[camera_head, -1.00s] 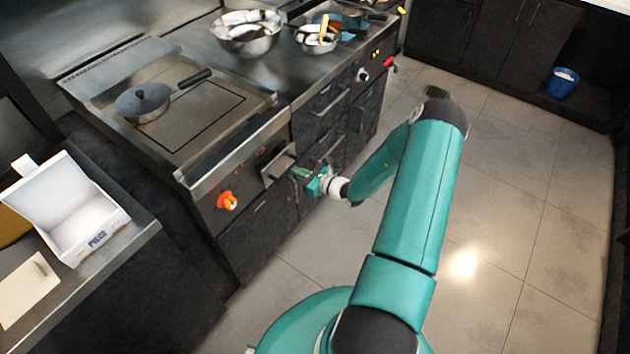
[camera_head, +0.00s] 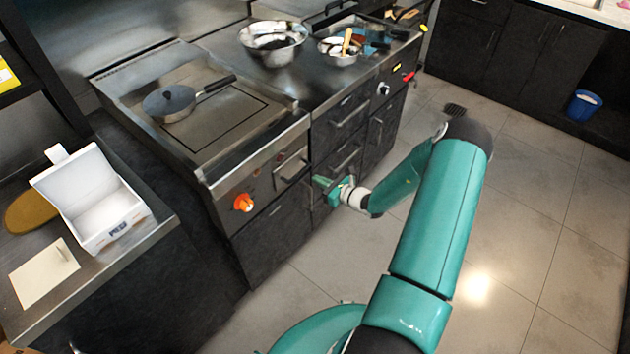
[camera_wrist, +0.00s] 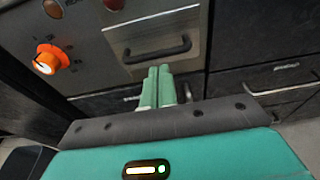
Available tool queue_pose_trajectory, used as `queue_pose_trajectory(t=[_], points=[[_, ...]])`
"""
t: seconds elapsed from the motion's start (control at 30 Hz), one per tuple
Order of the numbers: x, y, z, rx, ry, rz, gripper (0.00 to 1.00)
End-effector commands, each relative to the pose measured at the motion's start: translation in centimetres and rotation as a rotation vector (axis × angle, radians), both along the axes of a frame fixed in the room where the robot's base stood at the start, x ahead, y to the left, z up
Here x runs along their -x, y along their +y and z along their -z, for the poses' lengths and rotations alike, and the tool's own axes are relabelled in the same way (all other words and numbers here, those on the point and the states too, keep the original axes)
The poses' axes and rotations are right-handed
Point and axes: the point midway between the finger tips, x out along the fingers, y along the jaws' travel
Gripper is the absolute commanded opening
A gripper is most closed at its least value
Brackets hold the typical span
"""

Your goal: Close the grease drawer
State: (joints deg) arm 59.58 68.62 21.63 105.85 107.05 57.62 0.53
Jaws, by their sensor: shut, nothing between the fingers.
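The grease drawer (camera_head: 291,168) is a small steel front with a dark bar handle, set in the front panel of the griddle (camera_head: 205,125). In the wrist view the drawer front (camera_wrist: 135,38) and its handle (camera_wrist: 158,50) show just beyond my fingertips. It looks close to flush with the panel; I cannot tell whether a small gap is left. My gripper (camera_head: 320,184) is to the right of the drawer in the head view. Its green fingers (camera_wrist: 158,78) are together and empty, pointing at the panel just below the handle, apart from it as far as I can see.
An orange knob (camera_head: 243,203) sticks out left of the drawer. Dark cabinet drawers (camera_head: 343,130) with bar handles stand to the right. A pan (camera_head: 170,103) is on the griddle, and bowls (camera_head: 273,42) stand behind.

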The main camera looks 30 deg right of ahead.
Motion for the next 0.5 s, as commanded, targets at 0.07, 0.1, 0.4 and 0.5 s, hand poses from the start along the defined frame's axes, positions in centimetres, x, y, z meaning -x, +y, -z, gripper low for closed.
queue_pose_trajectory(t=[0.07,0.1,0.4,0.5], points=[[1.5,-0.7,-0.3,0.001,0.002,0.003,0.0],[2.2,-1.0,-0.5,0.002,0.003,0.003,0.0],[6.9,-3.0,-1.6,0.002,0.0,0.002,0.0],[7.9,-3.3,-1.7,0.002,0.002,0.0,0.0]])
